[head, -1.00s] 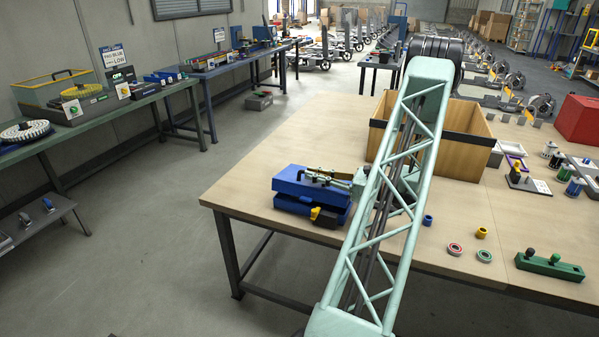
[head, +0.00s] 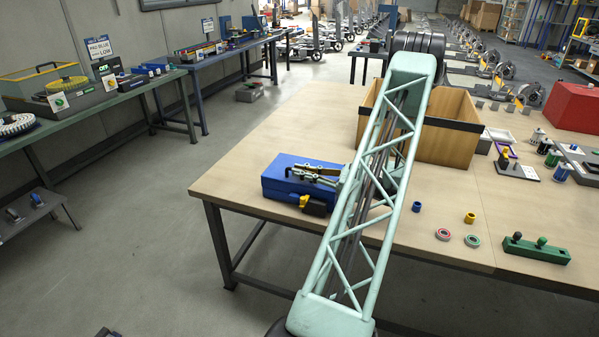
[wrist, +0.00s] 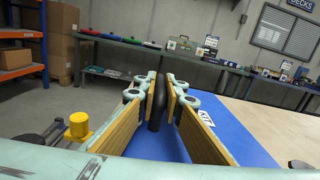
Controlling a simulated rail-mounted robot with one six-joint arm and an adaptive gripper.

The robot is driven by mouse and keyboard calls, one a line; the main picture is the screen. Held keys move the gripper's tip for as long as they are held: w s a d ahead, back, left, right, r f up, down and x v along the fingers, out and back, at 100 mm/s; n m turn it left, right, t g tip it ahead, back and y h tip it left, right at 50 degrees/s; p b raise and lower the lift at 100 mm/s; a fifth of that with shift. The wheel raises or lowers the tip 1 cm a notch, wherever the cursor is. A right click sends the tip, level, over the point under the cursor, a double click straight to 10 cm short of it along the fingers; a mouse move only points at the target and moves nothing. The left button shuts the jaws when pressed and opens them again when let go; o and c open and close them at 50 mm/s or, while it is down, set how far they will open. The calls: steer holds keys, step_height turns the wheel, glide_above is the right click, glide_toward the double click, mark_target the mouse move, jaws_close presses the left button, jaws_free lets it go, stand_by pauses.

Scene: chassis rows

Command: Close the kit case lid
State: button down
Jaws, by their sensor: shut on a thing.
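The blue kit case (head: 284,186) sits on the wooden table near its left front corner. Its lid lies flat over the base, and I see no gap on the side in view. My gripper (head: 312,173) is low over the lid. In the wrist view my gripper's tan pads (wrist: 160,98) are shut on the black handle (wrist: 157,103), which stands up from the blue lid (wrist: 238,133) with its KIT label. A yellow latch knob (head: 304,201) with a black part is on the case's front; the knob also shows in the wrist view (wrist: 79,124). My arm hides the case's right end.
A large wooden box (head: 446,137) stands behind my arm. Blue and yellow rings, two round parts and a green block (head: 536,249) lie to the right. A red case (head: 575,108) is at the far right. The table's left front is bare.

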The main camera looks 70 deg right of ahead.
mark_target(331, 178)
steer(key=c, duration=2.7)
jaws_free()
steer(key=shift+f, duration=0.15)
steer(key=shift+s, duration=0.15)
steer(key=shift+s+a, duration=0.2)
steer(key=shift+s, duration=2.75)
steer(key=shift+s+a, duration=0.2)
steer(key=shift+s, duration=2.75)
